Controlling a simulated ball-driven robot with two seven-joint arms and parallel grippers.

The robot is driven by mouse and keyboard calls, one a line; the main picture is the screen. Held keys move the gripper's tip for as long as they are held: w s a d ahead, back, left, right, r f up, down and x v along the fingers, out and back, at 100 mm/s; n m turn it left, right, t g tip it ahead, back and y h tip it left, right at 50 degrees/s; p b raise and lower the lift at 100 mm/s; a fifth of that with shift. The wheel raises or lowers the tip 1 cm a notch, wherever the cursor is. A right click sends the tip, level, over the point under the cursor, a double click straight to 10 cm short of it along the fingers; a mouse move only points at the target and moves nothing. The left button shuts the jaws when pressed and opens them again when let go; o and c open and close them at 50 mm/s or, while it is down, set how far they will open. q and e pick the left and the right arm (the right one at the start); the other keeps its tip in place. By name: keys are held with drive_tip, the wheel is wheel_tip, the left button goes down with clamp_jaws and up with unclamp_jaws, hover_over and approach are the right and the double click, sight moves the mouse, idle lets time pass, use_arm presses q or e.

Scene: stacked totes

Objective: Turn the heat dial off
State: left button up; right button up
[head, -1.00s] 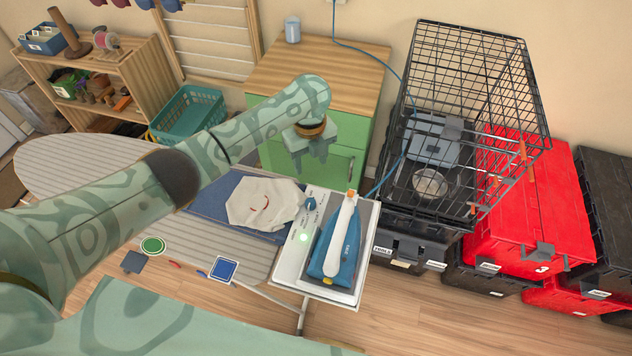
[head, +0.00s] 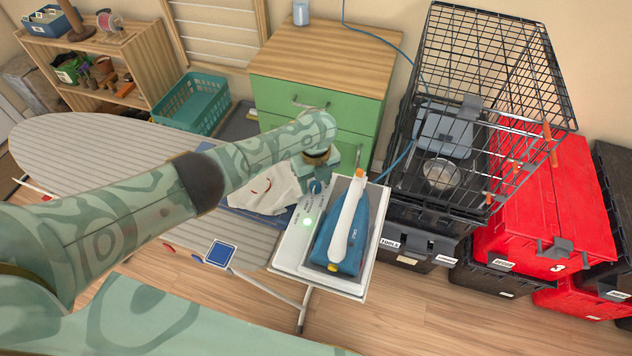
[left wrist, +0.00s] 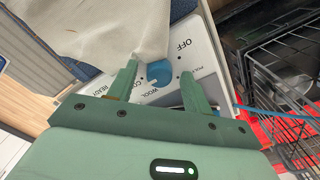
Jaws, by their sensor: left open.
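The blue heat dial (left wrist: 160,72) sits on the white control panel (left wrist: 205,50) beside the iron. The panel is marked OFF, WOOL and READY, with other words partly covered. My left gripper (left wrist: 158,69) is open, with one finger on each side of the dial in the left wrist view; I cannot tell whether they touch it. The dial's setting is hard to read. In the head view my left gripper (head: 322,176) is over the panel's upper end and partly hides the dial. A green light (head: 308,222) glows on the panel. My right gripper is not in view.
The blue and white iron (head: 347,232) rests on its stand right of the panel. A pale cloth (head: 268,190) lies close on the left, on the striped ironing board (head: 90,150). A wire crate (head: 480,90) stands at right, and a green cabinet (head: 300,95) behind.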

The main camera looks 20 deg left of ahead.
use_arm(q)
drive_tip(key=shift+r, duration=0.1)
drive_tip(key=c, duration=1)
drive_tip(key=shift+n, duration=0.3)
drive_tip(key=n+p, duration=0.1)
drive_tip(key=n, duration=0.1)
drive_tip(key=shift+r+n, duration=0.1)
drive_tip(key=shift+n, duration=0.3)
drive_tip(key=n+p, duration=0.1)
drive_tip(key=n, duration=0.4)
drive_tip(key=shift+p, duration=0.4)
drive_tip(key=n, duration=0.6)
drive_tip(key=shift+n+p, duration=0.3)
drive_tip(key=n, duration=0.6)
drive_tip(key=shift+n, duration=0.3)
